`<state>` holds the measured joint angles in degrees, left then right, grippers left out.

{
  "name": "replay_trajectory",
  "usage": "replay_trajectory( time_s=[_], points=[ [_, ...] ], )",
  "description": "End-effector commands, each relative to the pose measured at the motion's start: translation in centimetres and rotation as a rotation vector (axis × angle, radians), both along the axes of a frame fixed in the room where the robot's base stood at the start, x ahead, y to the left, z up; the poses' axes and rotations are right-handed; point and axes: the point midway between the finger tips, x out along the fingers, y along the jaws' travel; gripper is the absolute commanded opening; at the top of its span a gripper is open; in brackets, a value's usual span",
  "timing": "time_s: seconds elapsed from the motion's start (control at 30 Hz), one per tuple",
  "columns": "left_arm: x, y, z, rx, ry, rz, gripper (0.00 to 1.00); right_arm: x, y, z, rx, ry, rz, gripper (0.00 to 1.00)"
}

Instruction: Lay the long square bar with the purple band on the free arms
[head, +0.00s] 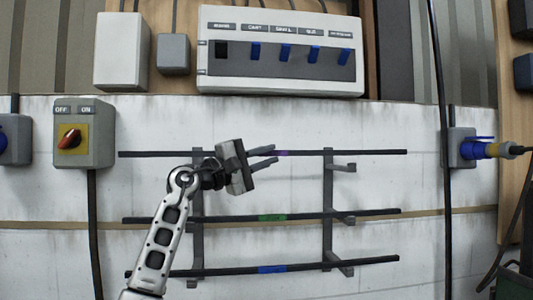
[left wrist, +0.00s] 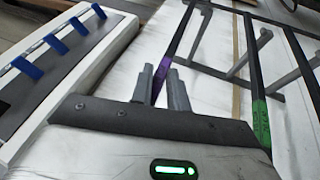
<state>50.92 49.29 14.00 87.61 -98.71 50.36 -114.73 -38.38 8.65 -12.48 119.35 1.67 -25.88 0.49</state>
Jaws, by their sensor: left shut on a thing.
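The long square bar with the purple band (head: 370,152) is dark and runs nearly level across the top of a wall rack. Its purple band (head: 281,153) also shows in the left wrist view (left wrist: 162,66). My left gripper (head: 274,156) is shut on this bar at or just beside the band. The top right rack arm (head: 345,167) is bare, and the bar shows a little above it in the head view. The top left arm is hidden behind my gripper. I cannot tell how far the bar stands from the rack. My right gripper is not in view.
The green-banded bar (head: 370,213) lies on the middle arms and the blue-banded bar (head: 365,262) on the lower ones. A switch panel (head: 280,83) is above. A red-knob switch box (head: 98,150) is left; a black cable (head: 444,200) hangs right.

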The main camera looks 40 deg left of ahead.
Motion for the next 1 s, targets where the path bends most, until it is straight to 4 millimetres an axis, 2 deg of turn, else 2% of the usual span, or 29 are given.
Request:
replay_trajectory(
  time_s=[0.03,0.4,0.43,0.57,1.0],
  points=[
    [0.0,0.4,0.6,-0.004,-0.012,0.001,0.0,0.0,0.0,0.1,-0.003,0.003,0.001,0.36],
    [1.5,2.2,0.1,-0.003,-0.013,0.001,0.0,0.0,-0.1,0.7,-0.015,0.003,0.004,0.36],
    [1.5,2.1,-0.5,-0.001,-0.012,0.001,0.0,0.1,-0.1,0.0,-0.014,0.002,0.004,0.36],
    [1.4,2.1,-1.2,0.001,-0.012,0.001,0.0,0.1,0.0,-0.5,-0.005,0.002,0.002,0.36],
    [1.4,2.1,-1.7,-0.001,-0.012,0.002,0.0,0.2,0.3,0.2,0.018,-0.013,-0.004,0.36]
  ],
)
